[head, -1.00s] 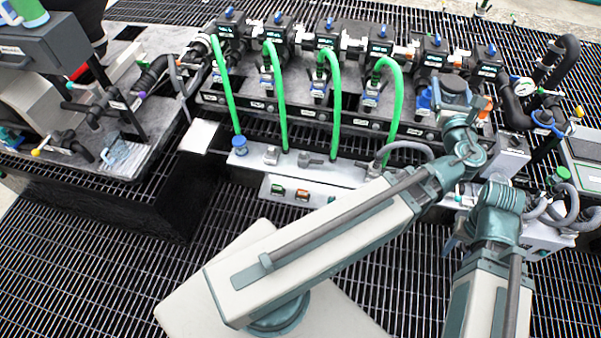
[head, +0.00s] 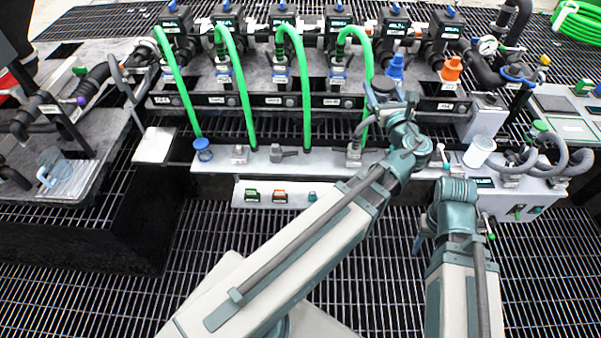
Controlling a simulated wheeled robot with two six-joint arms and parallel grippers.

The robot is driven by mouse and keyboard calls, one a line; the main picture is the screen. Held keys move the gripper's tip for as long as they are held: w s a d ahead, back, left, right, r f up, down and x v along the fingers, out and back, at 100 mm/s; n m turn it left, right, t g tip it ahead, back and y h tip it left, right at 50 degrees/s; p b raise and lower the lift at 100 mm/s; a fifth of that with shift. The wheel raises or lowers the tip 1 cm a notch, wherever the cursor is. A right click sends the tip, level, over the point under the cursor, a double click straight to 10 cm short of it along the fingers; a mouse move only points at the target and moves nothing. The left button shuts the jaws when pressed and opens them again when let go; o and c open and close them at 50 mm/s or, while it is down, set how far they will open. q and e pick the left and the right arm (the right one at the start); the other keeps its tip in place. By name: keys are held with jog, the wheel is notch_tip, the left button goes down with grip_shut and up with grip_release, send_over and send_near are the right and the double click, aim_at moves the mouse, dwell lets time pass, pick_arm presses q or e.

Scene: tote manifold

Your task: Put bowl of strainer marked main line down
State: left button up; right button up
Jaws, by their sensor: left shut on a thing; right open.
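My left gripper (head: 382,95) is over the back edge of the pale bench strip, in front of the manifold. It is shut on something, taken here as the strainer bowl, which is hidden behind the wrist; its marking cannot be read. My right gripper (head: 424,236) is lower, in front of the bench, and open; its fingers are hard to make out. A whitish translucent cup (head: 479,151) stands on the bench strip to the right of my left wrist. I cannot tell whether it belongs to a strainer.
The pale bench strip (head: 325,165) carries a blue-capped cup (head: 203,150) and several clamps. Green hoses (head: 243,85) rise from it to the valve row. Blue (head: 396,67) and orange (head: 451,69) fittings stand behind my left gripper. A clear jug (head: 52,167) is far left.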

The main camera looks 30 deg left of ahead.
pick_arm(q)
jog(key=a+f+n+g+y+b, duration=0.1)
jog(key=a+f+g+b, duration=0.15)
jog(key=f+b, duration=1.5)
jog(key=a+f+n+g+y+b, duration=0.15)
jog(key=a+f+b, duration=0.25)
jog(key=f+b, duration=1.3)
jog(key=t, duration=0.1)
send_over(313, 160)
notch_tip(313, 160, down, 2)
notch_tip(313, 160, down, 4)
jog(key=b, duration=0.3)
jog(key=shift+w, duration=0.1)
jog(key=shift+f+b, duration=0.1)
jog(key=shift+b, duration=0.3)
jog(key=o, duration=1.4)
jog(key=shift+c, duration=0.2)
